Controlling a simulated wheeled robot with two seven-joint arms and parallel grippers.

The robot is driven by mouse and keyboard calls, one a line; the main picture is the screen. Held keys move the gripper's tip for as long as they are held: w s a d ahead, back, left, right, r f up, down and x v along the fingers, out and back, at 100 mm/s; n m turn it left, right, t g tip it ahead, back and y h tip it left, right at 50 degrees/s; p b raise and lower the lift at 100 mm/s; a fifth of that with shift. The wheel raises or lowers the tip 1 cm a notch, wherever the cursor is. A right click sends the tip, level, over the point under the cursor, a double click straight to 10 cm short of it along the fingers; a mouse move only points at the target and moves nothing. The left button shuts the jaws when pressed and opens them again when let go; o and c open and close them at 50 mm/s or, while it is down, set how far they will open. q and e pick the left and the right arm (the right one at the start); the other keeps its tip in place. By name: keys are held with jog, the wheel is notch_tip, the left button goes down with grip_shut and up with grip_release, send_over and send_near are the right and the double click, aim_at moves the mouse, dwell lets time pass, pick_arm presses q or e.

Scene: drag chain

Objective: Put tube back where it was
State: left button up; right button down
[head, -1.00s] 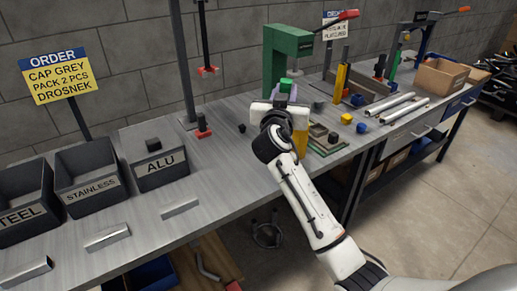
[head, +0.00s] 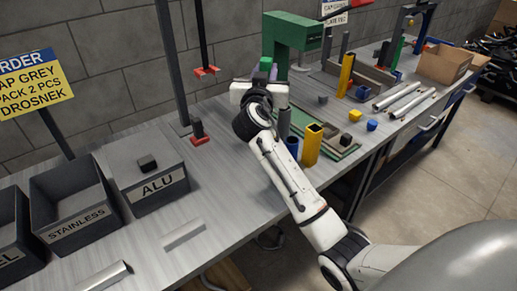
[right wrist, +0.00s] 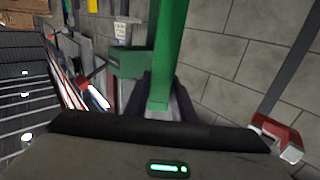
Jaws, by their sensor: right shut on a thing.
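My right gripper (head: 267,69) is above the bench, left of the standing tubes. It is shut on a green tube (right wrist: 170,50). In the right wrist view the tube stands between the dark fingers and runs up past the top edge. In the head view only a small green part (head: 273,73) shows beside the fingers. A yellow tube (head: 312,146), a blue tube (head: 292,147) and a grey tube (head: 284,123) stand close together right of my arm, which partly hides the latter two. My left gripper is not in view.
A green press (head: 290,32) stands behind my gripper. A red fixture with a dark piece (head: 198,130) is to the left, near the ALU bin (head: 160,187). A green-edged board (head: 338,150) and another yellow tube (head: 346,73) are right. Bench between bin and tubes is mostly clear.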

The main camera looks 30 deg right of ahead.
notch_tip(320, 180, down, 17)
jog(key=b, duration=0.1)
jog(key=shift+b, duration=0.4)
dwell(0.4)
jog(key=shift+f, duration=0.15)
jog(key=c, duration=1.5)
grip_release()
